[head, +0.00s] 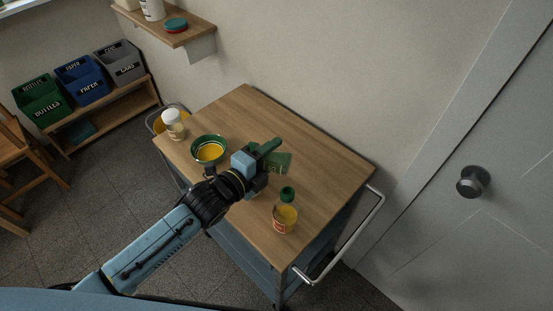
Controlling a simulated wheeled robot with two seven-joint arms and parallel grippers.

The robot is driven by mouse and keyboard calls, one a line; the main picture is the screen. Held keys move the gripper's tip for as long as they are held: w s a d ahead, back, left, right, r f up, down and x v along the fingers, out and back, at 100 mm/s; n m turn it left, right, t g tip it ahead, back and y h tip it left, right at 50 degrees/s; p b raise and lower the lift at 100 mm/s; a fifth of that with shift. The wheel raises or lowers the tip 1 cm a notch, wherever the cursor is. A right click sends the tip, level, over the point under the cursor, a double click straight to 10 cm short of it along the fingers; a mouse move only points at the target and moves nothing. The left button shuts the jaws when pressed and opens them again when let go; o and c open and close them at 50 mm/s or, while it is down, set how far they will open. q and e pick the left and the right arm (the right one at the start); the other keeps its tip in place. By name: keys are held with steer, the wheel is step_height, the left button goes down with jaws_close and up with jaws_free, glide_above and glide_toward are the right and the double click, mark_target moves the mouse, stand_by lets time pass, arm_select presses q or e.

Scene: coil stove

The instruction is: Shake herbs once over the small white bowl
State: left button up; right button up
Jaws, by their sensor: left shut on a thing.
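My left gripper (264,164) is over the middle of the wooden cart top, its arm reaching in from the lower left. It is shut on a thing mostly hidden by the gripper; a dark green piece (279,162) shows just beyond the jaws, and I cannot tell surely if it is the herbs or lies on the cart. A jar with a green cap and yellow-orange contents (285,217) stands upright at the near right of the cart top, apart from the gripper. No small white bowl shows clearly; the gripper may cover it. My right gripper is not in view.
A metal handle (352,239) edges the right side. A wall shelf (178,39) hangs behind.

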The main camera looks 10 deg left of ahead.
mark_target(255, 144)
arm_select(q)
steer(key=a+n+b, duration=0.1)
steer(key=n, duration=0.1)
steer(key=n+t+h+b, duration=0.1)
steer(key=n+b, duration=0.1)
steer(key=a+f+n+t+b, duration=0.1)
steer(key=shift+w+a+f+n+h+b, duration=0.1)
steer(key=shift+w+a+n+h+b, duration=0.2)
steer(key=shift+a+n+h, duration=0.1)
steer(key=shift+w+a+n+t+b, duration=0.1)
steer(key=shift+a+n+t+b, duration=0.2)
steer(key=shift+n, duration=0.25)
steer(key=shift+a+n+t+b, duration=0.1)
steer(key=shift+n+t+b, duration=0.1)
steer(key=shift+n+b, duration=0.25)
step_height(255, 144, up, 5)
steer(key=p, duration=0.4)
steer(key=shift+f+p, duration=0.15)
steer(key=shift+p, duration=0.25)
steer(key=shift+f, duration=0.1)
step_height(255, 144, down, 5)
steer(key=b, duration=0.4)
steer(key=shift+f, duration=0.15)
steer(key=shift+r+p, duration=0.3)
steer(key=shift+r, duration=0.15)
